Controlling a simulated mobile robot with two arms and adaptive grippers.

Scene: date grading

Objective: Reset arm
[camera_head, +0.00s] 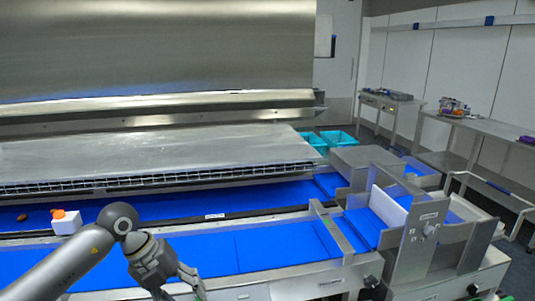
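My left arm comes in from the lower left, and its gripper (180,291) points down at the bottom edge, in front of the blue belt. Its two fingers stand apart with nothing seen between them; their tips are cut off by the frame edge. A small dark part with a hint of green (474,291) shows at the bottom right edge; I cannot tell whether it belongs to my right gripper. A brown date (22,217) lies on the far blue belt at the left.
A white box with an orange top (66,223) stands beside the belt behind my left arm. The near blue belt (270,246) looks empty. A metal machine frame (420,240) stands at the right. Teal crates (338,140) and side tables (485,128) are farther back.

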